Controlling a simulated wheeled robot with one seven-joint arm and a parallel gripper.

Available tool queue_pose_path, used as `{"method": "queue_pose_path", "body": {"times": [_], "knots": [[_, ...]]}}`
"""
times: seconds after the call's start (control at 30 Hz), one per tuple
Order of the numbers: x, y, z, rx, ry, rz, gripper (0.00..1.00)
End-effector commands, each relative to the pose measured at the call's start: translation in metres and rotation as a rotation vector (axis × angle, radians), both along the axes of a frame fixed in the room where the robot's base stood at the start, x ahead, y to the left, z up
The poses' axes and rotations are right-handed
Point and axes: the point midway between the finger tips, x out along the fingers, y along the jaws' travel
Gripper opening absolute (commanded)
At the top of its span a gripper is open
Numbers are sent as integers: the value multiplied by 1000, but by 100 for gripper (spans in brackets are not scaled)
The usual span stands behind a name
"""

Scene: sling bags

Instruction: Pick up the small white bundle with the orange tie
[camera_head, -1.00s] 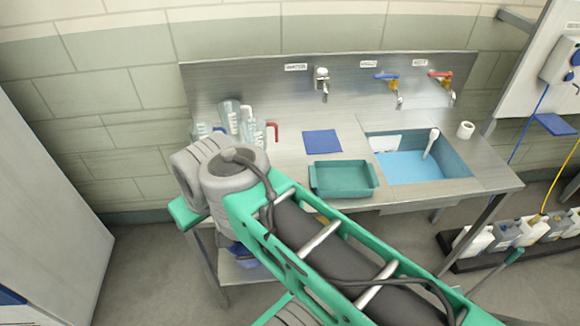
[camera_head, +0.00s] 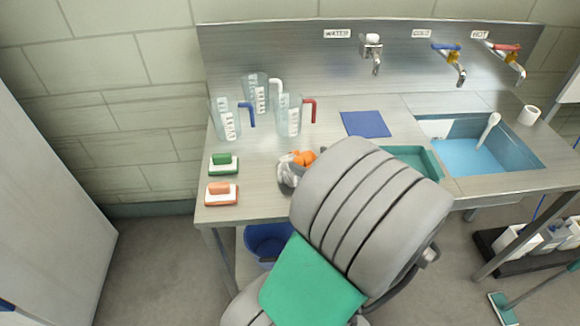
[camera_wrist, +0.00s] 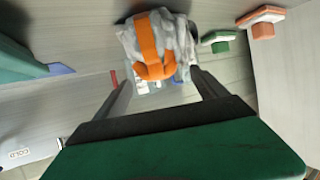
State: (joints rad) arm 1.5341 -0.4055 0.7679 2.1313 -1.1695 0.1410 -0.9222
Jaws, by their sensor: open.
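The small white bundle (camera_head: 286,171) with an orange tie (camera_head: 304,157) sits on the steel counter, left of the green tray. Its right side is hidden by my arm in the head view. In the wrist view the greyish-white bundle (camera_wrist: 128,42) shows close up, with the orange tie (camera_wrist: 148,42) as a strap around it. My gripper (camera_wrist: 162,77) is open, with the bundle just beyond its fingertips and roughly in line with the gap. I cannot tell whether the fingers touch it. My gripper is hidden behind my arm in the head view.
Several measuring jugs (camera_head: 224,118) stand behind the bundle. A blue cloth (camera_head: 365,124), the green tray (camera_head: 424,160) and the sink (camera_head: 480,155) are to the right.

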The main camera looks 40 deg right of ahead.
Motion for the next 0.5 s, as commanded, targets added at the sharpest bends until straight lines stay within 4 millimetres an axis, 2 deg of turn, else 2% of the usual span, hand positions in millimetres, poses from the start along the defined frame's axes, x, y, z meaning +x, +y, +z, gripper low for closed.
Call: {"method": "queue_pose_path", "body": {"times": [0.07, 0.17, 0.37, 0.5], "knots": [[-2, -4, -1, -2, -11, -12, 83], [7, -6, -3, -3, -15, -13, 83], [33, -11, -9, -1, -12, -20, 83], [58, -14, -18, -2, -12, -22, 83]]}}
